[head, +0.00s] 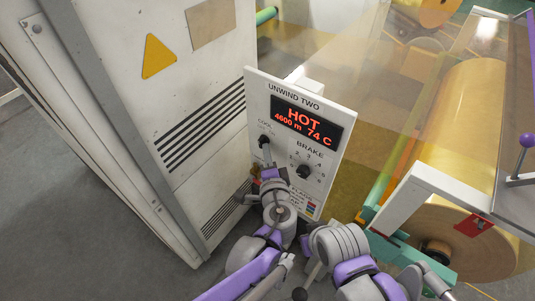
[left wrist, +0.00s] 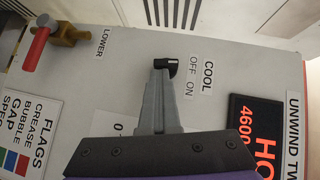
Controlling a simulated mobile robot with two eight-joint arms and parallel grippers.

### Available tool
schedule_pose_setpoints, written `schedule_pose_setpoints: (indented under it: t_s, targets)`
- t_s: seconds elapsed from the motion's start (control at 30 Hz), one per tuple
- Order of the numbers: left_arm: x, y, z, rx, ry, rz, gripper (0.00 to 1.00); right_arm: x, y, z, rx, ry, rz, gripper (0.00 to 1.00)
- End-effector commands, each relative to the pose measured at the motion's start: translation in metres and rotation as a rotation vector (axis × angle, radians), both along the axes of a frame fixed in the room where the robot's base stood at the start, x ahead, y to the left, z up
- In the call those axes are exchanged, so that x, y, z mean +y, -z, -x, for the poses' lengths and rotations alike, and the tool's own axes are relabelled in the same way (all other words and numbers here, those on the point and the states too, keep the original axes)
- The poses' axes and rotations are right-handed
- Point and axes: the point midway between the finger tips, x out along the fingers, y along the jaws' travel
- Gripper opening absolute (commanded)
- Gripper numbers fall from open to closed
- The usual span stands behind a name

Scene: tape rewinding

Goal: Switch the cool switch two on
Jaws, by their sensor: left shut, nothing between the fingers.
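The unwind two panel (head: 257,103) is white, with a red display (head: 306,122) reading HOT, 4600 m, 74 C. The cool switch (head: 264,140) is a small black knob at its left, under the COOL label. In the left wrist view the knob (left wrist: 169,65) sits beside the OFF and ON labels; I cannot tell which it points to. My left gripper (head: 266,150) is shut and empty, its fingertips at the knob, seemingly touching it. In the left wrist view the fingers (left wrist: 160,75) partly cover the knob. My right arm is at the lower right; its fingers are not clear.
The brake dial (head: 304,171) is right of the cool switch. A red-handled brass valve (left wrist: 45,35) marked LOWER and a flags label (left wrist: 28,138) are lower on the panel. A white cabinet (head: 130,80) stands left, and a large amber roll (head: 465,120) right.

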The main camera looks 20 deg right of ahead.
Motion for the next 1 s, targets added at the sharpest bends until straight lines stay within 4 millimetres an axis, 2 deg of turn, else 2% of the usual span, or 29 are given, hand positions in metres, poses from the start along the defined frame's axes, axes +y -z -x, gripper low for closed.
schedule_pose_setpoints:
  t_s: [0.1,0.3,1.0]
  targets:
    - [0.003,0.009,-0.002,-0.087,-0.01,-0.07,0.0,0.0,0.015,0.001,0.005,0.0,0.0,0.0]
    - [0.005,0.012,-0.004,-0.229,-0.012,-0.18,0.0,0.0,0.028,0.002,0.009,0.0,0.0,0.0]
    - [0.011,0.021,-0.011,-0.217,-0.017,-0.17,0.0,0.0,0.037,0.002,0.012,0.0,0.0,0.0]
